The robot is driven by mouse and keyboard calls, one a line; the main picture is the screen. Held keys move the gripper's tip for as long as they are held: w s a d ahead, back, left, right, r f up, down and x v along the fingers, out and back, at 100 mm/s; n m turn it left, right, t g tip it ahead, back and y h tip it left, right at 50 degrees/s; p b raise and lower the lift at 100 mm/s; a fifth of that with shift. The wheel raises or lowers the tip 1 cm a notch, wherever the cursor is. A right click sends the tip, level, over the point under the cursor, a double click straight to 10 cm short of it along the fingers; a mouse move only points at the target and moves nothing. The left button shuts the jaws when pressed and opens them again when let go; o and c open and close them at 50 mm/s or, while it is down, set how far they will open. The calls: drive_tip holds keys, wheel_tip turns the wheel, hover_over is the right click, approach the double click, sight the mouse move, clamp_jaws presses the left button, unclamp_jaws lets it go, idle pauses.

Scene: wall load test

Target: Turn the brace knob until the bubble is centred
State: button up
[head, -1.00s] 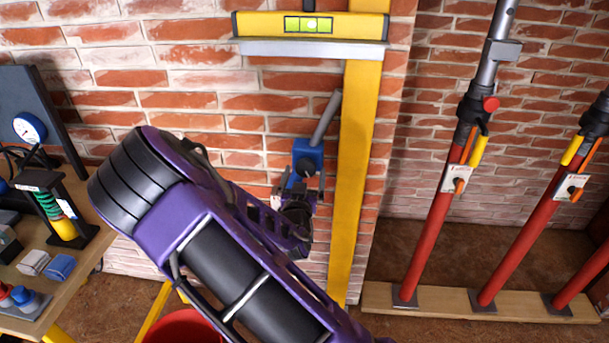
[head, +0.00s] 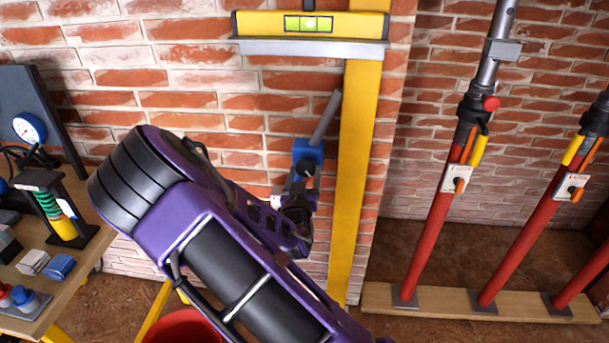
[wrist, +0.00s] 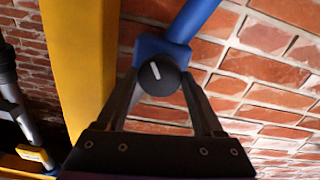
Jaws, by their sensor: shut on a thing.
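The brace knob (wrist: 158,77) is round and black with a white pointer line, on a blue brace block (wrist: 165,48). In the wrist view, my gripper (wrist: 159,84) has one finger on each side of it and is shut on it. In the head view, the knob (head: 306,168) shows beneath the blue block (head: 307,151), and my arm hides part of the gripper. The yellow spirit level (head: 350,25) sits on a grey ledge above. Its bubble (head: 311,23) is inside the green vial, near the middle lines; its exact offset is too small to judge.
A yellow upright post (head: 356,180) stands just right of the brace, against the brick wall. Red props (head: 430,230) stand on a wooden plank at the right. A workbench (head: 95,262) with a gauge and small parts is at the left. A red bucket (head: 180,328) stands below.

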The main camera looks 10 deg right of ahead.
drive_tip(key=shift+n, duration=1.3)
drive_tip(key=o, duration=1.4)
drive_tip(key=p+v, duration=0.4)
drive_tip(key=v, duration=1.3)
drive_tip(key=shift+s+r, duration=0.1)
drive_tip(key=shift+s, duration=0.1)
